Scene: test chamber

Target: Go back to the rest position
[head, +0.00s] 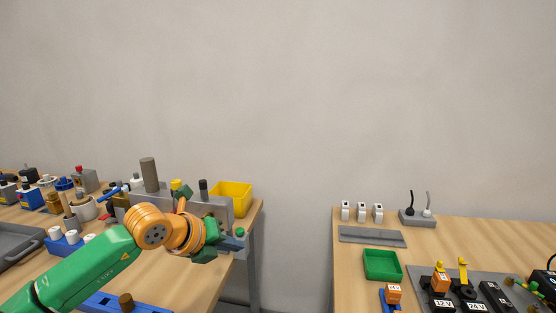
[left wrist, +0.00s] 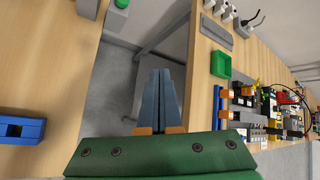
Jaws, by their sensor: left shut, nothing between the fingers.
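My left arm comes in from the lower left in the head view, green with orange joints. My left gripper (head: 238,242) is over the right edge of the left table (head: 190,275). In the left wrist view its two blue-grey fingers (left wrist: 161,98) lie side by side, shut, with nothing between them. Below them are the grey floor and a table leg, in the gap between the two tables. My right gripper is in neither view.
A yellow bin (head: 232,196) and several fixtures stand along the left table's back. The right table (head: 350,265) holds a green tray (head: 382,265), a grey bar (head: 372,235), white blocks and a dark board (head: 470,290) with labelled parts. The wall behind is bare.

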